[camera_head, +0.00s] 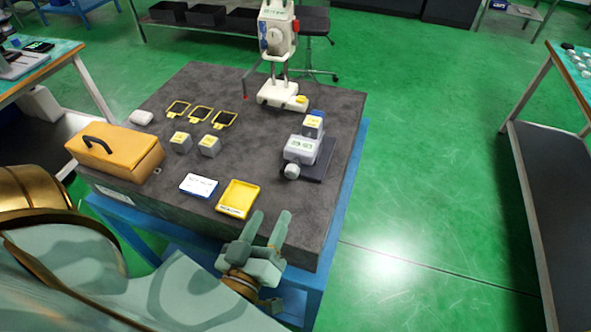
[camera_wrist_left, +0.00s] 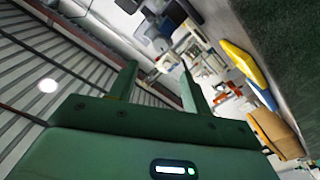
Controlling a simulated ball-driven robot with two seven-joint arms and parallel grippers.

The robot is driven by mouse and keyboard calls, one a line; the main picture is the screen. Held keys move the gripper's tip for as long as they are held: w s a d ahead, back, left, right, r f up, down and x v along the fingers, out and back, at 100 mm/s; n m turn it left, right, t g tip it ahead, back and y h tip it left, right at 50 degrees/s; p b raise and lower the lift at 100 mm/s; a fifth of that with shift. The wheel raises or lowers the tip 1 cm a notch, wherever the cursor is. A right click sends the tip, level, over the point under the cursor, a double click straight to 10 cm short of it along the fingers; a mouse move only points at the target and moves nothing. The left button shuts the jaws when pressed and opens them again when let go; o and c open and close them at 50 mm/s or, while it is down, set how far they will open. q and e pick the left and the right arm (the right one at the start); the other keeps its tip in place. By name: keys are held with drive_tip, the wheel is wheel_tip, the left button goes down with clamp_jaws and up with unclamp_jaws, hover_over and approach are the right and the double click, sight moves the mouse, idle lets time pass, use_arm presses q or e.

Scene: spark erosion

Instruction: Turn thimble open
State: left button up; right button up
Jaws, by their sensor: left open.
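A small grey-white device (camera_head: 300,149) with a yellow-and-blue top block stands on a dark base plate at the right of the dark stone slab. A pale round knob, which looks like the thimble (camera_head: 292,171), sticks out at its near left corner. My left gripper (camera_head: 270,216) is open and empty at the slab's near edge, below and left of the device and apart from it. Its two fingers also show in the left wrist view (camera_wrist_left: 158,78), with nothing between them. The device does not show clearly in that view. My right gripper is not in view.
A yellow tray (camera_head: 238,197) lies just beyond my left gripper, beside a white-and-blue box (camera_head: 199,186). Two grey blocks, yellow-framed pieces and an orange case (camera_head: 115,152) lie farther left. A white stand (camera_head: 279,92) is at the back. The slab's middle is clear.

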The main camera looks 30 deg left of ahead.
sight(291, 176)
use_arm(q)
drive_tip(key=b+x, duration=0.3)
drive_tip(key=x, duration=1)
drive_tip(key=shift+d+f+b, duration=0.1)
drive_tip(key=shift+b, duration=0.25)
drive_tip(key=shift+w, duration=0.3)
drive_tip(key=c, duration=1)
